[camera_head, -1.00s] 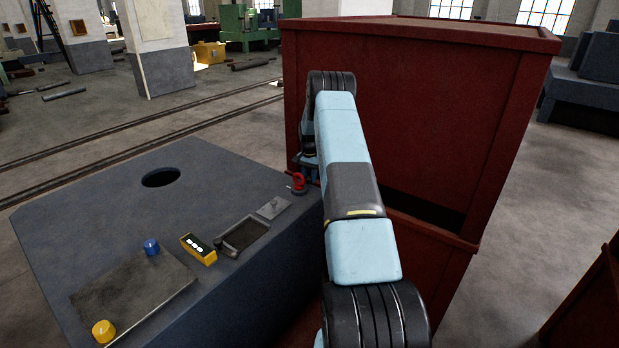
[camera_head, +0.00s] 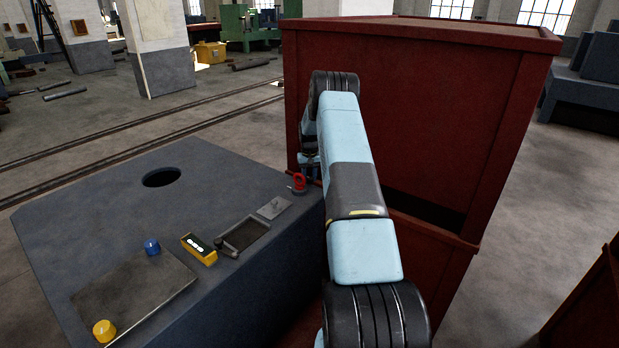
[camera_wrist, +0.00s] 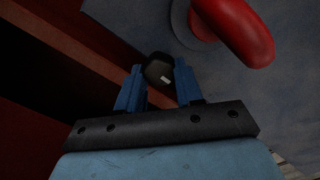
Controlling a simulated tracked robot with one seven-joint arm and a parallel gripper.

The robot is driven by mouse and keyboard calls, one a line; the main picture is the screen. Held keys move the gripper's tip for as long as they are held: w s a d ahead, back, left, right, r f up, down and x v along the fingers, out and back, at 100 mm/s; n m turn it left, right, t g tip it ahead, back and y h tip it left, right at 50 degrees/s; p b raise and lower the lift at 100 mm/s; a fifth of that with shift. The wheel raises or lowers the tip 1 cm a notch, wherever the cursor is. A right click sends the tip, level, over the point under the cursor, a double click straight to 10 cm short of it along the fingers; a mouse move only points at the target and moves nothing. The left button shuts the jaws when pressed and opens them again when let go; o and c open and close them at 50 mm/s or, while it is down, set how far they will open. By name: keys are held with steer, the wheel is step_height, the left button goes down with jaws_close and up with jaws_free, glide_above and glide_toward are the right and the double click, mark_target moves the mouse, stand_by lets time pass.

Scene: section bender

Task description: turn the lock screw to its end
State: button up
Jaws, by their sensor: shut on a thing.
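In the wrist view, a dark rounded knob with a small white mark (camera_wrist: 159,70), which I take to be the lock screw, sits between the two blue fingers. My gripper (camera_wrist: 158,84) is shut on it. How far the screw is turned cannot be told. In the head view my arm hides the screw and most of the gripper, at the right edge of the blue-grey machine top (camera_head: 215,185).
A tall dark red cabinet (camera_head: 420,110) stands close behind and right of my arm. On the machine top are a yellow button box (camera_head: 199,250), a tray (camera_head: 244,234), a blue knob (camera_head: 151,247) and a yellow knob (camera_head: 104,331). A round hole (camera_head: 161,177) opens farther back.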

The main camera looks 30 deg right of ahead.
mark_target(309, 177)
steer(key=shift+r+n, duration=0.1)
steer(key=shift+n, duration=0.2)
steer(key=o, duration=1)
steer(key=shift+o, duration=0.2)
step_height(309, 177, up, 14)
steer(key=shift+f, duration=0.2)
stand_by(0.4)
